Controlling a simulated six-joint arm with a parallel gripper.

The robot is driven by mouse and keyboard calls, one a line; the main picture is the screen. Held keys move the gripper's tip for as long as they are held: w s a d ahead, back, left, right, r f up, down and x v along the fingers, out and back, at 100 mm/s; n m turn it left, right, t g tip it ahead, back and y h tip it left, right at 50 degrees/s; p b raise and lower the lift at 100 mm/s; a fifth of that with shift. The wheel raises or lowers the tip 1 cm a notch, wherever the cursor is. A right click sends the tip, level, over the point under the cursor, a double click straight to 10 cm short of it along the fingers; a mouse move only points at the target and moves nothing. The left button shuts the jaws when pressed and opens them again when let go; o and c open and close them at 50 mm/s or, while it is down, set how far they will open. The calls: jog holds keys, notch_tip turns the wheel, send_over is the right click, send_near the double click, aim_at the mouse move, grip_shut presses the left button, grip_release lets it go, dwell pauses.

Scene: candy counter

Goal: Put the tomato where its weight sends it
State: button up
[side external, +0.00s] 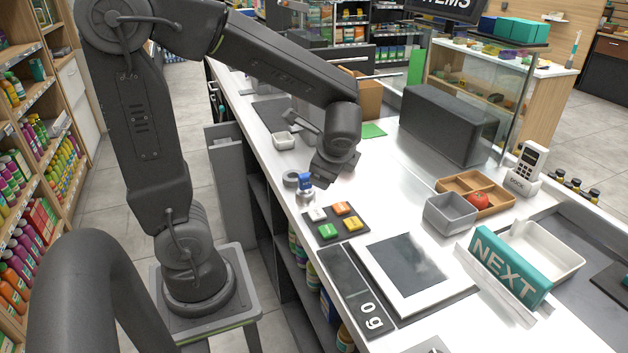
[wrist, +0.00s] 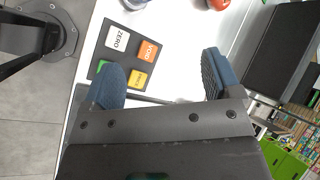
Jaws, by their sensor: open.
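The red tomato (side external: 477,200) sits in the wooden divided tray (side external: 453,184) on the right part of the counter. A red round thing, likely the tomato, is cut off at the top edge of the wrist view (wrist: 218,3). The scale (side external: 408,272) has an empty plate, and its display (side external: 373,314) reads 0 g. My gripper (side external: 309,184) is over the near left side of the counter, well left of the tomato. In the wrist view my gripper (wrist: 162,76) has its blue fingers wide apart with nothing held between them.
A button pad (side external: 336,222) lies just below my gripper. A grey bin (side external: 450,213) stands before the wooden tray. A white tray (side external: 545,247) and a teal NEXT bar (side external: 509,266) are at right. A dark box (side external: 448,124) and a card terminal (side external: 526,170) stand behind.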

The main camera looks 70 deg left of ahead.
jog(key=shift+o, duration=0.4)
jog(key=s+d+r+n+t+h, duration=0.1)
jog(key=s+d+r+n+h, duration=0.2)
jog(key=d, duration=0.3)
jog(key=s+d+r+n+t+h, duration=0.2)
jog(key=s+d+r+n+h, duration=0.1)
jog(key=s+d+n, duration=0.3)
jog(key=shift+d+h, duration=0.5)
jog(key=shift+h, duration=0.3)
jog(key=shift+s, duration=0.1)
jog(key=w+a+n+g+y, duration=0.25)
jog(key=w+a+n, duration=0.65)
jog(key=w+a, duration=0.6)
jog(key=w+a+f+n+y, duration=0.1)
jog(key=w+a+f+n, duration=0.1)
jog(key=w+a+f, duration=0.3)
jog(key=w+a+f+n+y, duration=0.1)
jog(key=w+a+n, duration=0.2)
jog(key=a, duration=0.5)
jog(key=shift+g+h, duration=0.25)
jog(key=shift+g, duration=0.3)
jog(key=x, duration=0.8)
jog(key=shift+a+f, duration=0.2)
jog(key=shift+a, duration=0.15)
jog(key=shift+d+x, duration=0.1)
jog(key=shift+x, duration=1.35)
jog(key=shift+d+x, duration=0.15)
jog(key=shift+x, duration=1.3)
jog(key=shift+s, duration=0.1)
